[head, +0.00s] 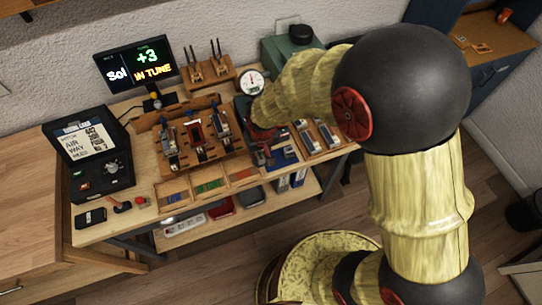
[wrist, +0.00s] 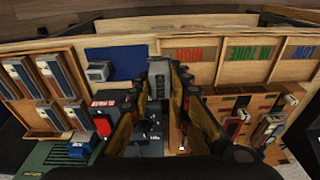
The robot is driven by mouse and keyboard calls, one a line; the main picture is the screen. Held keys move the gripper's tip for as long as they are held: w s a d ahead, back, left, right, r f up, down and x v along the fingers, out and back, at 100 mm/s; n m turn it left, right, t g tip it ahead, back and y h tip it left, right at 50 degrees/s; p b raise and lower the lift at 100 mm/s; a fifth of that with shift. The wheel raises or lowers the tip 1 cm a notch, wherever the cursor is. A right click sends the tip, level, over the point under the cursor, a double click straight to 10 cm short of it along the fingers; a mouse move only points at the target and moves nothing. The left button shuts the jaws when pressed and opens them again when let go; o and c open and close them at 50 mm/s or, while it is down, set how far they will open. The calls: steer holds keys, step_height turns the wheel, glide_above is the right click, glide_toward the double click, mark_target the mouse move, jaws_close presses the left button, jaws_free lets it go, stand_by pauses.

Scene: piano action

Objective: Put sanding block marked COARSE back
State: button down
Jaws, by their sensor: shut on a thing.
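My gripper (wrist: 160,85) is shut on a grey block (wrist: 158,75), held upright between its fingers in the wrist view. No COARSE marking can be read on it, so I cannot tell whether it is the sanding block. In the head view my gripper is low over the right part of the bench, mostly hidden by my arm. A blue pad (wrist: 115,62) lies beside the held block, with a small pale grey block (wrist: 98,71) at its edge. It also shows in the head view (head: 284,156).
A wooden tray (head: 333,150) with several grey-blue bars stands right of my gripper. Left are the piano action stand (head: 205,155) and three coloured, labelled compartments (head: 208,187). A red-and-dark object (wrist: 103,112) stands close to my fingers. A dial gauge (head: 251,82) stands behind.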

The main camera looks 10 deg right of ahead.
steer(key=w+d+f, duration=0.1)
steer(key=f, duration=0.1)
steer(key=w+d+f, duration=0.1)
steer(key=w+f, duration=0.1)
steer(key=w+d+f+b, duration=0.1)
steer(key=f, duration=0.1)
steer(key=shift+w+d+f, duration=0.1)
steer(key=shift+w+d, duration=0.2)
steer(key=shift+d, duration=0.1)
steer(key=shift+w+f, duration=0.15)
steer(key=shift+f, duration=1.55)
steer(key=shift+f+b, duration=0.1)
steer(key=shift+b, duration=0.2)
steer(key=c, duration=1.7)
jaws_free()
steer(key=shift+o, duration=0.2)
